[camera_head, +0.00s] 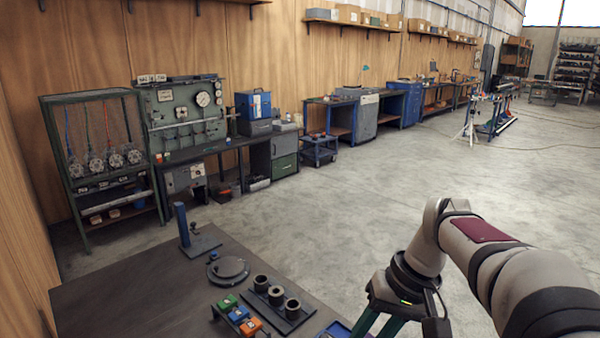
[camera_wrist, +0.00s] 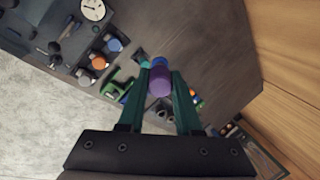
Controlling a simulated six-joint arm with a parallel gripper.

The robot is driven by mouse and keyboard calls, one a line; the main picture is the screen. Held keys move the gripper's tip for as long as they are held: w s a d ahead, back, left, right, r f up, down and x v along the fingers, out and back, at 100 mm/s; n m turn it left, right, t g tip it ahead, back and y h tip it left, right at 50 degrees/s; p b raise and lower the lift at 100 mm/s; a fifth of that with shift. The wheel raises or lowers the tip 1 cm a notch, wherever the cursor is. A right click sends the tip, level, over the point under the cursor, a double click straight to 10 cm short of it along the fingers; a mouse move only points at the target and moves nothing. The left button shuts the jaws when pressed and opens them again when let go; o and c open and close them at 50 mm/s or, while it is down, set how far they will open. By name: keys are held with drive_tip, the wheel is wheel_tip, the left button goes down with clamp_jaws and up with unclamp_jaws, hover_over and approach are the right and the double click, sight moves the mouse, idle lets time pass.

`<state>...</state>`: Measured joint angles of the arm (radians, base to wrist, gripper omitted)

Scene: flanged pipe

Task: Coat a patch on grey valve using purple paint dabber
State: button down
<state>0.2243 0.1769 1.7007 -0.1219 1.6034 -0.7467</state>
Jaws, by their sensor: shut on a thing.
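My gripper (camera_wrist: 158,82) is shut on the purple paint dabber (camera_wrist: 160,80), whose rounded purple end shows between the green fingers in the wrist view. A blue part shows just beyond the purple end. In the head view my gripper's green fingers (camera_head: 384,318) are at the bottom edge, right of the dark table (camera_head: 130,290); their tips and the dabber are cut off there. I cannot make out the grey valve for certain in either view.
On the table stand a blue post (camera_head: 181,224), a round dark disc (camera_head: 228,269), a block with three dark cylinders (camera_head: 277,297) and a rack with green, blue and orange (camera_head: 251,327) pieces. The wrist view shows a white gauge (camera_wrist: 93,9) and an orange round piece (camera_wrist: 98,62).

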drive_tip(key=shift+s+a+r+n, duration=0.1)
drive_tip(key=shift+s+r+n, duration=0.15)
drive_tip(key=shift+s, duration=0.2)
drive_tip(key=w+d+f+m+t+h, duration=0.1)
drive_tip(key=w+d+f+t, duration=0.1)
drive_tip(key=w+d+f, duration=0.35)
drive_tip(key=w+d+f+t+h, duration=0.2)
drive_tip(key=w+d, duration=0.4)
drive_tip(key=d, duration=0.4)
drive_tip(key=shift+m, duration=0.25)
drive_tip(key=shift+w+d+f, duration=0.1)
drive_tip(key=shift+w+f, duration=0.05)
drive_tip(key=shift+f, duration=1.15)
drive_tip(key=shift+w+f, duration=0.15)
drive_tip(key=shift+f, duration=1.15)
